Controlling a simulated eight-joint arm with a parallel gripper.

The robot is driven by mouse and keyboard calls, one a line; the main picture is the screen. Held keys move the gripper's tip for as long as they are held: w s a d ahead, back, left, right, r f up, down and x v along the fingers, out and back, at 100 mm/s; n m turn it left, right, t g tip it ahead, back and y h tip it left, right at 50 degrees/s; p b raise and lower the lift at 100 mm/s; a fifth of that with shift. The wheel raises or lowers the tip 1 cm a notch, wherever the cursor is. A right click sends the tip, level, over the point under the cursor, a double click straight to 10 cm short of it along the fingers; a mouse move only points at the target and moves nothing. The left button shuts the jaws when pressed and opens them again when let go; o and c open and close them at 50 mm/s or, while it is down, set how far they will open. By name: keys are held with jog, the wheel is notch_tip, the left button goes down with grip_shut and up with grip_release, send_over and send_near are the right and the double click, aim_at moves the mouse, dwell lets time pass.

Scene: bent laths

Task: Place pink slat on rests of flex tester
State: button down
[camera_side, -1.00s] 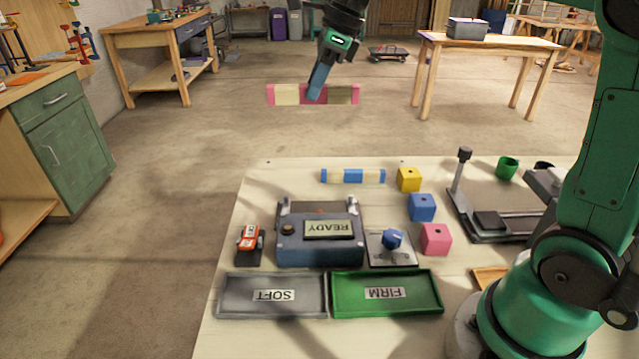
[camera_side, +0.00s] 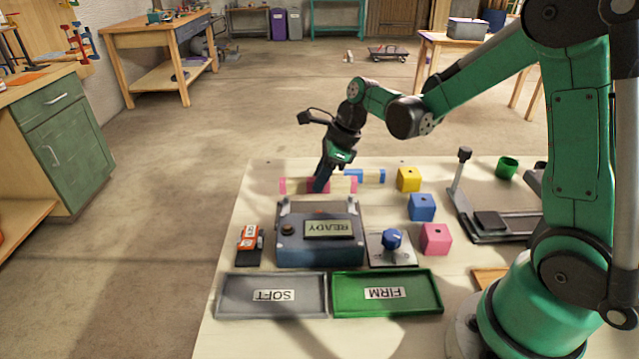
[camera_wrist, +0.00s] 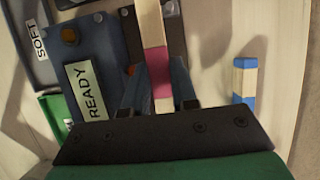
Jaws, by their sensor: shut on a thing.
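The pink slat (camera_side: 300,186), banded pink and cream, is held level in my gripper (camera_side: 321,184), which is shut on its middle band. In the wrist view the slat (camera_wrist: 150,28) runs up the picture between the gripper's fingers (camera_wrist: 158,82). The flex tester (camera_side: 290,250) is a blue-grey box with a READY display. Its two rests (camera_side: 284,205) stand at its far corners. In the side view the slat appears just above and beyond the rests, roughly parallel to their line. I cannot tell its exact height, and no contact with the rests is clear.
A blue and cream slat (camera_side: 372,176) lies behind, right of the held one. Yellow (camera_side: 409,179), blue (camera_side: 421,207) and pink (camera_side: 436,239) blocks stand to the right. A SOFT tray (camera_side: 235,295) and a FIRM tray (camera_side: 420,308) lie in front. A knob panel (camera_side: 391,254) adjoins the tester.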

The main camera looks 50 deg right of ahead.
aim_at(324, 192)
jog(key=shift+f, duration=1.85)
jog(key=shift+f, duration=0.6)
jog(key=c, duration=1)
grip_release()
jog(key=shift+r, duration=0.1)
